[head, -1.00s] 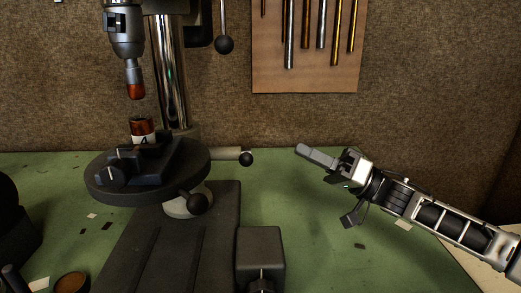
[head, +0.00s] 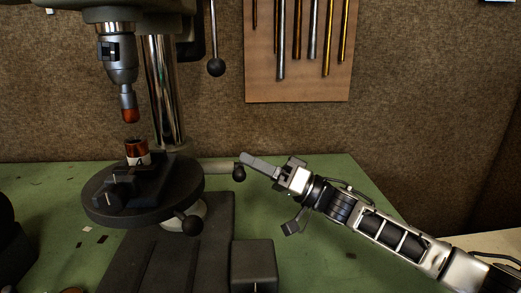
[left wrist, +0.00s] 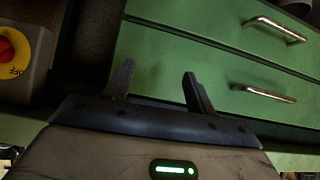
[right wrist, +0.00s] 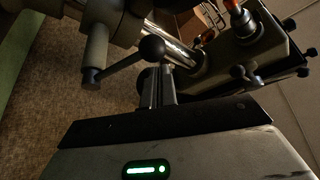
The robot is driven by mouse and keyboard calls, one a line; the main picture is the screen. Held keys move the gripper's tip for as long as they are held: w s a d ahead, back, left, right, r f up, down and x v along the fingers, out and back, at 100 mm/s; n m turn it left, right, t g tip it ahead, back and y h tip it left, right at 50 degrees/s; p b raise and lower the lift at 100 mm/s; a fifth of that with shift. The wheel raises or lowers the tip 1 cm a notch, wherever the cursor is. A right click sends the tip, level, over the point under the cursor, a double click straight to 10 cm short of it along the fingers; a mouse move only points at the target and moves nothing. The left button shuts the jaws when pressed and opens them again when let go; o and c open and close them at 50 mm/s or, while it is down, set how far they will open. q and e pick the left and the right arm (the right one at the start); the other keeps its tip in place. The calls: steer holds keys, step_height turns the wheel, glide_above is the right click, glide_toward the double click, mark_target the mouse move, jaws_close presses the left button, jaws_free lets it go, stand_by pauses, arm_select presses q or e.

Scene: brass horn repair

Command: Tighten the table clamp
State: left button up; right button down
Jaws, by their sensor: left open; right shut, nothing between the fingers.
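The drill press table (head: 100,205) is a dark round plate on the column. A pale lever with a black ball knob (head: 239,174) sticks out to its right, behind the plate; a second black ball knob (head: 193,225) sits low at the plate's front right. My right gripper (head: 243,157) is shut and empty, its tips right at the lever's knob. In the right wrist view, the shut fingers (right wrist: 159,80) point at a black ball (right wrist: 152,48) on a lever; contact cannot be told. My left gripper (left wrist: 156,80) is open and empty, in front of green drawers.
The table carries a dark vise (head: 135,185) holding a red-brown piece (head: 137,150), under the drill chuck (head: 120,65). A feed lever ball (head: 216,67) hangs above. Green drawers (left wrist: 200,60) and a red button (left wrist: 8,48) are near my left gripper.

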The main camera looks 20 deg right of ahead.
steer(key=shift+s+a+f, duration=0.15)
steer(key=shift+s+f, duration=0.05)
steer(key=shift+f, duration=0.1)
steer(key=shift+f, duration=0.1)
arm_select(q)
steer(key=shift+f+b, duration=0.2)
steer(key=shift+b, duration=0.25)
arm_select(e)
steer(key=shift+s+f+n+y, duration=0.1)
steer(key=shift+f+n+y, duration=0.15)
steer(key=shift+n, duration=0.25)
